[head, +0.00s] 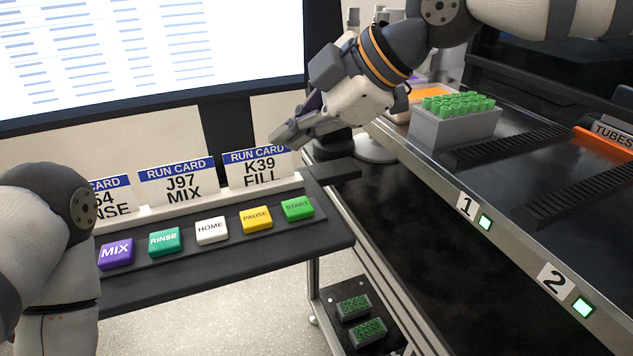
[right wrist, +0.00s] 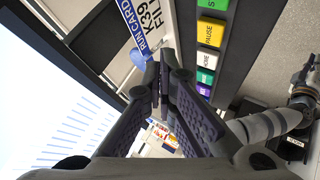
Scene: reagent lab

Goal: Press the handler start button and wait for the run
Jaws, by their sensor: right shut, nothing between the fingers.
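The green START button (head: 298,208) is at the right end of the row on the dark button panel (head: 230,262). In the right wrist view its green edge (right wrist: 213,4) shows at the top. My right gripper (head: 276,141) is shut and empty. It is above and behind the panel, near the top of the K39 FILL run card (head: 258,171), apart from the START button. The shut fingers (right wrist: 163,72) also show in the right wrist view. My left arm shows at the left, but its gripper is not visible in the head view.
Yellow PAUSE (head: 255,219), white HOME (head: 211,231), teal RINSE (head: 164,242) and purple MIX (head: 115,253) buttons sit beside START. A screen (head: 140,50) stands behind. At right, the deck has a rack of green-capped tubes (head: 455,125) and lit green lamps (head: 486,222).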

